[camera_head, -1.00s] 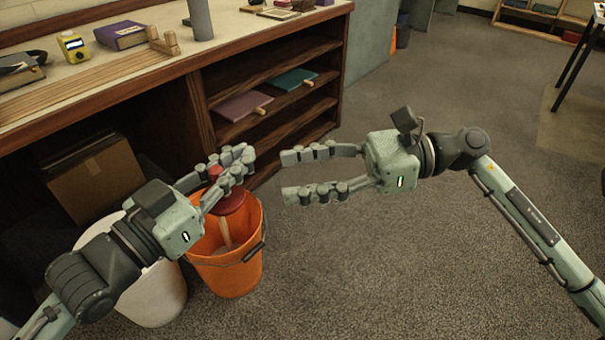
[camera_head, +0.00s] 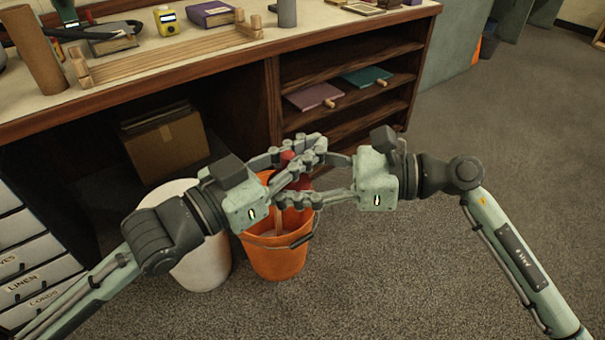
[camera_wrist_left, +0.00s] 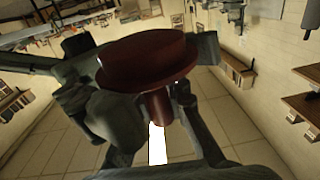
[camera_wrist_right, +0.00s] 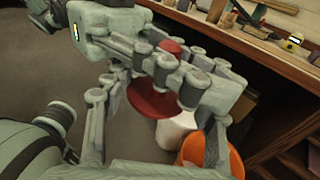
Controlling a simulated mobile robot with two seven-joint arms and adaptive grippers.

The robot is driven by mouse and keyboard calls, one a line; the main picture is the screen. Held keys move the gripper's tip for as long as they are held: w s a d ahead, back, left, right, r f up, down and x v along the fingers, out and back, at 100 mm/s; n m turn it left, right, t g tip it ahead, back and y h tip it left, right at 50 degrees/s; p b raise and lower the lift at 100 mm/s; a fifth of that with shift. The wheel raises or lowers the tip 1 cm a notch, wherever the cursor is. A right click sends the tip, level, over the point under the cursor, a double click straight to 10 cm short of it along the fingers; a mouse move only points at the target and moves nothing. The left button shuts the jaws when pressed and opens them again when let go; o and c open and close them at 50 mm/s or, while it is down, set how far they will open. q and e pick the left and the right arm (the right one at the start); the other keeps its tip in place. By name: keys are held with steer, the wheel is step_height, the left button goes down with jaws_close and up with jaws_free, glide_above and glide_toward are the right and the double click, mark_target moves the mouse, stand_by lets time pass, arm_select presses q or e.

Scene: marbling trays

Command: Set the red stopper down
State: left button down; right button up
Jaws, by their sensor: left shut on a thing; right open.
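The red stopper (camera_head: 306,184) is held in my left gripper (camera_head: 312,150), above or in front of the orange bucket; its height is unclear. In the left wrist view the stopper (camera_wrist_left: 147,58) shows a broad dark red disc with a narrower stem below. In the right wrist view its disc (camera_wrist_right: 150,101) and a small red knob show on either side of the left fingers. My right gripper (camera_head: 268,180) is open, its fingers reaching leftward around the left fingers and the stopper. Fingers overlap, so I cannot tell whether the right fingers touch it.
The orange bucket (camera_head: 276,262) stands on the carpet beside a white bin (camera_head: 208,262). Behind are a cardboard box (camera_head: 168,146) and a wooden bench (camera_head: 170,70) with open shelves. Labelled drawers (camera_head: 35,255) are at the left. The carpet to the right is clear.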

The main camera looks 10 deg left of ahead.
steer(key=shift+c, duration=0.6)
steer(key=c, duration=0.5)
arm_select(q)
steer(key=c, duration=2)
jaws_free()
steer(key=shift+c, duration=0.2)
arm_select(e)
steer(key=shift+c, duration=0.6)
arm_select(q)
steer(key=o, duration=0.6)
